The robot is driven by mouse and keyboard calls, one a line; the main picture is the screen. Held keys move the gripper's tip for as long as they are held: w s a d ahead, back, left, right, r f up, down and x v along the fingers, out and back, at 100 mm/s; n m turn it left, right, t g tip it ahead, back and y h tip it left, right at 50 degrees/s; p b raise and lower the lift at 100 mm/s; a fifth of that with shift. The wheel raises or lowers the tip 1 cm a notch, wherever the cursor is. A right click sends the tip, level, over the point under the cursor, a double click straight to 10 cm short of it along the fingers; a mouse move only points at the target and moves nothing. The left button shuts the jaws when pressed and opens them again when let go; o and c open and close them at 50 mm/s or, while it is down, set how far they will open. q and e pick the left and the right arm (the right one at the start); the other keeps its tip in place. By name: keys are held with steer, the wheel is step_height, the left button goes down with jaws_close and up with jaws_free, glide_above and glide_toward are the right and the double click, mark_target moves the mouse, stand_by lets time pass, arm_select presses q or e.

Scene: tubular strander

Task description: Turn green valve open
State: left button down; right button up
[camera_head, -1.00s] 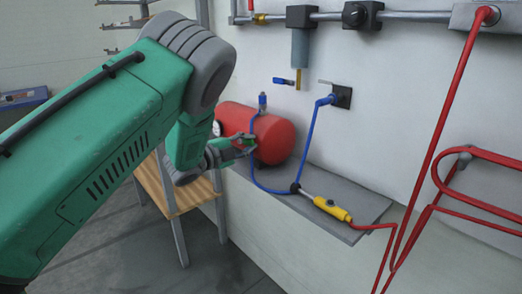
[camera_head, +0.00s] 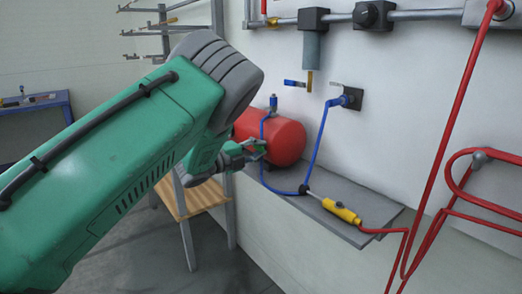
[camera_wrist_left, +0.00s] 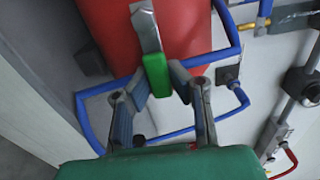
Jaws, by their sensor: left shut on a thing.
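The green valve handle (camera_wrist_left: 157,76) is a green grip on a flat silver lever, in front of the red tank (camera_wrist_left: 190,30) in the left wrist view. In the head view the green handle (camera_head: 259,145) is small and partly hidden by the fingers, at the lower front of the red tank (camera_head: 283,138). My left gripper (camera_wrist_left: 160,82) is shut on the green handle, one finger on each side. It also shows in the head view (camera_head: 254,151), beside the tank. The valve body is hidden. My right gripper is not in view.
A blue hose (camera_head: 317,145) loops from the wall fitting past the tank. A yellow tool (camera_head: 341,211) lies on the grey ledge (camera_head: 375,206). Red hoses (camera_head: 428,215) hang at the right. A wooden stand (camera_head: 205,197) is below my arm.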

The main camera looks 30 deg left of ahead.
arm_select(q)
steer(key=shift+s+a+f, duration=0.1)
steer(key=shift+s+f, duration=0.05)
steer(key=shift+f, duration=0.3)
steer(key=c, duration=1.5)
jaws_free()
steer(key=shift+o, duration=0.2)
steer(key=shift+a+r, duration=0.15)
steer(key=shift+r, duration=0.05)
steer(key=shift+s, duration=0.1)
steer(key=v, duration=1.2)
